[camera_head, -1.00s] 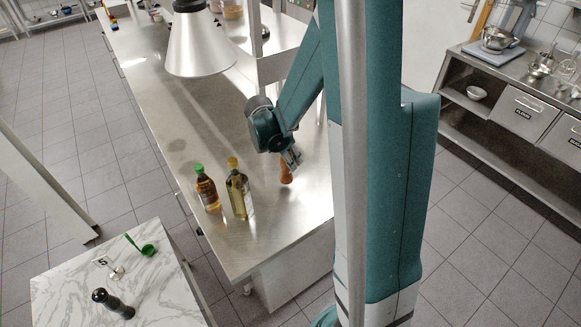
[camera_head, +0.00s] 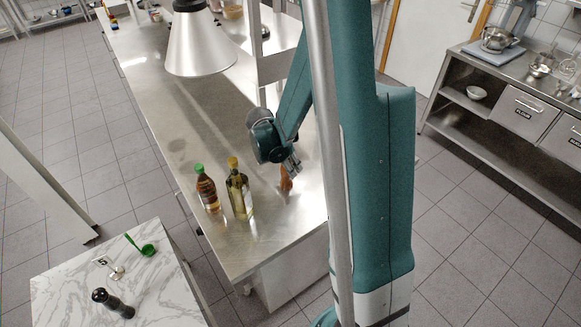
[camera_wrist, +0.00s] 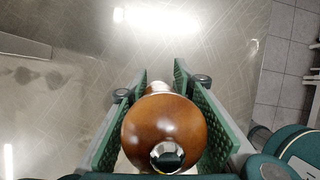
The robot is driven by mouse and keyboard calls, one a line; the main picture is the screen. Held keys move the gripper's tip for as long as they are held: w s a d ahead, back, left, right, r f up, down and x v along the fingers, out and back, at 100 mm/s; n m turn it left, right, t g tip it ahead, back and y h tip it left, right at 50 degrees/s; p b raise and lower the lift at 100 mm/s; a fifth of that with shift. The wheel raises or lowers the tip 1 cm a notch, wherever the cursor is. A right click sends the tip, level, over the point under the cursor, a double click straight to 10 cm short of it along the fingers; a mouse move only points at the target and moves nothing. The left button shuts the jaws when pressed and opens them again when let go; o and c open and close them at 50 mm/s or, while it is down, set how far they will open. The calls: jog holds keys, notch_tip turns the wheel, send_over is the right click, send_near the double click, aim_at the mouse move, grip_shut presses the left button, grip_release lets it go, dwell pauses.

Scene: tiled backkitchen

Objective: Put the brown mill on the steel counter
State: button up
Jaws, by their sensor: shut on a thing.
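The brown mill (camera_head: 286,184) is upright at the right part of the steel counter (camera_head: 262,222). In the wrist view the mill's round wooden head with a metal cap (camera_wrist: 165,130) fills the space between the green finger pads. My gripper (camera_head: 290,167) is shut on the mill from above. The counter's scratched surface shows beyond it in the wrist view (camera_wrist: 150,50). Whether the mill's base touches the counter cannot be told; its lower part is hidden in the wrist view.
Two bottles, one with a green cap (camera_head: 207,190) and one with a yellow cap (camera_head: 239,192), stand left of the mill. A lamp (camera_head: 198,45) hangs over the counter. Bare counter lies behind the bottles.

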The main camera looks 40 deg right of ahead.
jog(key=o, duration=1)
jog(key=shift+r, duration=0.1)
jog(key=shift+v, duration=6)
